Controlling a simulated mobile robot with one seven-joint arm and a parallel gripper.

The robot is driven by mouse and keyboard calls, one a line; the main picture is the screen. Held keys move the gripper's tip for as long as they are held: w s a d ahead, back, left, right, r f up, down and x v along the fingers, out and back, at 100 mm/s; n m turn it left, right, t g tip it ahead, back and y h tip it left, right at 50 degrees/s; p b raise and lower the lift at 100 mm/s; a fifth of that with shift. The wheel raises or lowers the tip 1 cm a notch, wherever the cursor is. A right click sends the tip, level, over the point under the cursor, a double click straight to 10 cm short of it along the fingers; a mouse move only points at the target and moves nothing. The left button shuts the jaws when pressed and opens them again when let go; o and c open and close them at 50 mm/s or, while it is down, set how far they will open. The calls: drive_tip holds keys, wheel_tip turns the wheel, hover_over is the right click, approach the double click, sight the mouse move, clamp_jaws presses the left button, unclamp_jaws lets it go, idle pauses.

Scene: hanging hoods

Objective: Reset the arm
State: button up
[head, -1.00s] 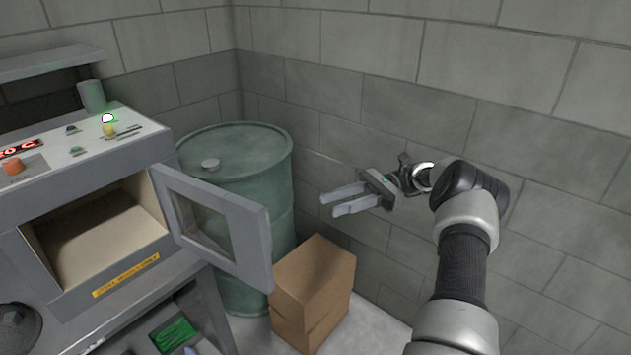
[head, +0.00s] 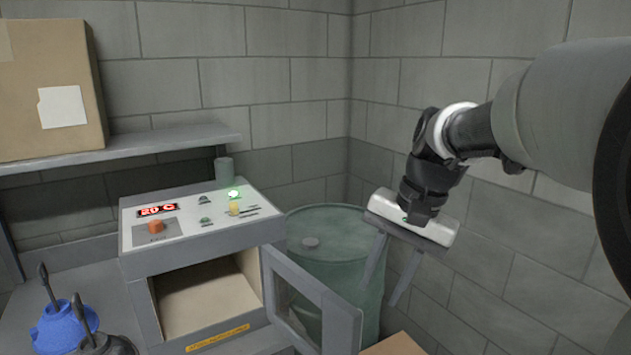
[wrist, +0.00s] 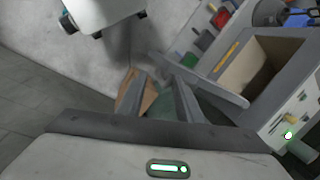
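My gripper (head: 388,272) hangs in the right half of the head view, pointing down, in front of the green drum and the block wall. Its two grey fingers are spread apart with nothing between them. In the wrist view the fingers (wrist: 160,95) also show apart and empty, with the drum and a cardboard box beyond them. My arm reaches in from the upper right of the head view.
An oven-like machine (head: 205,235) has its windowed door (head: 312,305) open toward the drum (head: 335,250). A cardboard box (head: 395,345) stands below the gripper. A shelf (head: 150,146) holds a large carton (head: 50,85). Blue and black containers (head: 60,325) stand at left.

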drive_tip(key=s+r+n+t+h+p, duration=0.2)
drive_tip(key=s+r+n+t, duration=0.2)
drive_tip(key=s+r, duration=0.25)
drive_tip(key=s+d+f+n, duration=0.2)
drive_tip(key=s+d+f, duration=0.1)
drive_tip(key=s, duration=0.5)
drive_tip(key=shift+d+f+t+h+p, duration=0.15)
drive_tip(key=shift+f+t+h+p, duration=0.3)
drive_tip(key=shift+f, duration=0.15)
